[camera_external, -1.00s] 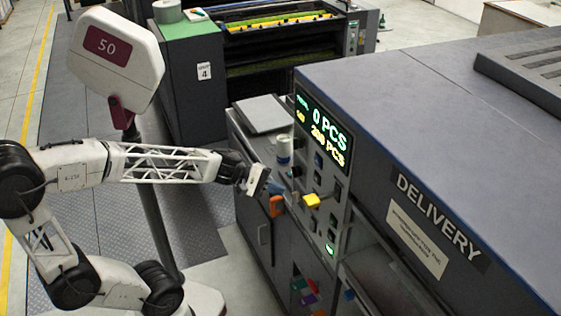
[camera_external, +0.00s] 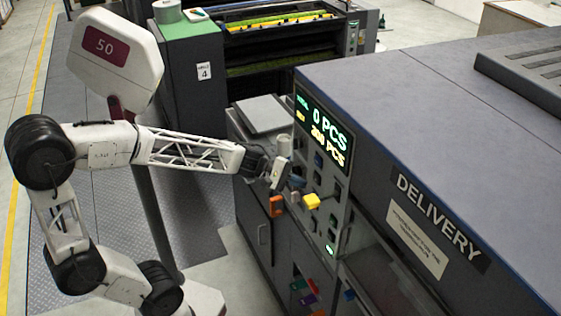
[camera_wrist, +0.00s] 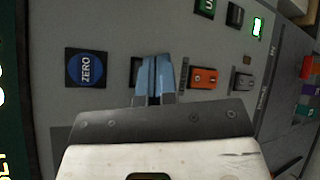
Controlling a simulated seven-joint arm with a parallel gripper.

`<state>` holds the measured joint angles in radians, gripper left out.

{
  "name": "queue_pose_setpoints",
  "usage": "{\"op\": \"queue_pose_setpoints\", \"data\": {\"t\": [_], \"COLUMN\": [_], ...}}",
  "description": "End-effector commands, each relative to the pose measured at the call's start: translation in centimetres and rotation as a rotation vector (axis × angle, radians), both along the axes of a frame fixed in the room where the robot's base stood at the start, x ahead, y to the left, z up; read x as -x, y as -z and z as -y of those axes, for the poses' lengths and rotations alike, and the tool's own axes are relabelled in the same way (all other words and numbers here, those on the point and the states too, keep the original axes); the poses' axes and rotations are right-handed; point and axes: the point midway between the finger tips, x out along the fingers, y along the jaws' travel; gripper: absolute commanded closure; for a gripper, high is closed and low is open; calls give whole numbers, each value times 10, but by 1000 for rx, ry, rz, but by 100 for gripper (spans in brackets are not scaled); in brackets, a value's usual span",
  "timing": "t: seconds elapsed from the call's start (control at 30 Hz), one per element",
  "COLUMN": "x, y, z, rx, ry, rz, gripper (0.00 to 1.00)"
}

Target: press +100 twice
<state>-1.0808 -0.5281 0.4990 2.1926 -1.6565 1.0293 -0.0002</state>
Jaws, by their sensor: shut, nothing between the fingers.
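My gripper (camera_external: 281,175) is shut and empty, in front of the panel's left part. In the wrist view its blue-grey fingertips (camera_wrist: 154,66) lie over a dark button (camera_wrist: 136,70), mostly hidden behind them. I cannot read its label, nor tell whether the tips touch it. A blue ZERO button (camera_wrist: 86,68) is left of the fingers. No +100 label is readable.
An orange switch (camera_wrist: 203,77) and a grey switch (camera_wrist: 242,81) sit right of the fingers. Dark buttons (camera_wrist: 236,15) and a lit green one (camera_wrist: 257,27) are higher up. A yellow knob (camera_external: 311,201) sticks out of the panel.

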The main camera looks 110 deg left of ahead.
Motion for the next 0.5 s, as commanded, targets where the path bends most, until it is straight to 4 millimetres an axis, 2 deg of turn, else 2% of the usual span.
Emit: {"op": "queue_pose_setpoints", "data": {"t": [0.2, 0.5], "x": [-8, -9], "y": [-1, 0], "z": [-7, -9], "rx": [-1, -1], "ry": [1, 1], "rz": [1, 1], "gripper": [100, 100]}}
